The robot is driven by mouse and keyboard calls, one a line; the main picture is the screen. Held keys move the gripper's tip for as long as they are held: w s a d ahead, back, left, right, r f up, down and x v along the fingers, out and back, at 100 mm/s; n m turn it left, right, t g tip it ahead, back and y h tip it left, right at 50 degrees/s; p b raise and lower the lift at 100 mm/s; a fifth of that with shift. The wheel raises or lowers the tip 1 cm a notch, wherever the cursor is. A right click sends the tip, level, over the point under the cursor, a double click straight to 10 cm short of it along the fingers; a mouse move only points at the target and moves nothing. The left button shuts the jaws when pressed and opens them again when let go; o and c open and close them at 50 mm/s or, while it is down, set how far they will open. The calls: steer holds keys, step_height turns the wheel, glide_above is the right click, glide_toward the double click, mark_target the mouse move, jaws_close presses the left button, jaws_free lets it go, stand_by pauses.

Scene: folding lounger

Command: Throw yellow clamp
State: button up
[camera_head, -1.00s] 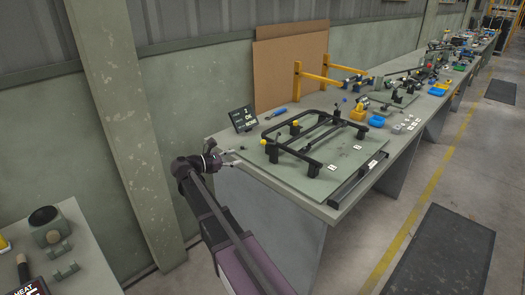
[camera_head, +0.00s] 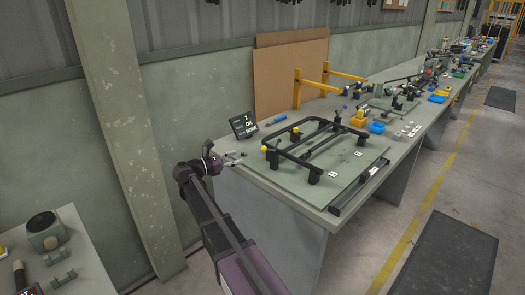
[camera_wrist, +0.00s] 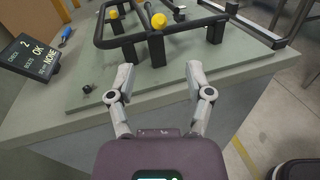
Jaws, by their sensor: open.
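A black tubular frame (camera_head: 318,137) lies on a grey-green board on the bench. Small yellow-tipped clamp-like parts show on its left side, a near one (camera_head: 265,148) and a farther one (camera_head: 296,130). In the wrist view the near yellow tip (camera_wrist: 157,20) is beyond my fingers, and the other (camera_wrist: 113,13) is up and left of it. I cannot tell which is the clamp of the task. My gripper (camera_wrist: 159,73) is open, with nothing between its fingers, over the board's near edge. In the head view it (camera_head: 230,161) is at the bench's left end.
A black rail (camera_head: 358,189) lies along the bench's right edge. Yellow stands (camera_head: 298,90), a yellow box (camera_head: 358,118) and a blue bin (camera_head: 377,127) are farther back.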

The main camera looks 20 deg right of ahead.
mark_target(264, 149)
steer(key=d, duration=0.8)
steer(key=w+d, duration=0.1)
steer(key=d, duration=0.3)
steer(key=shift+c, duration=0.2)
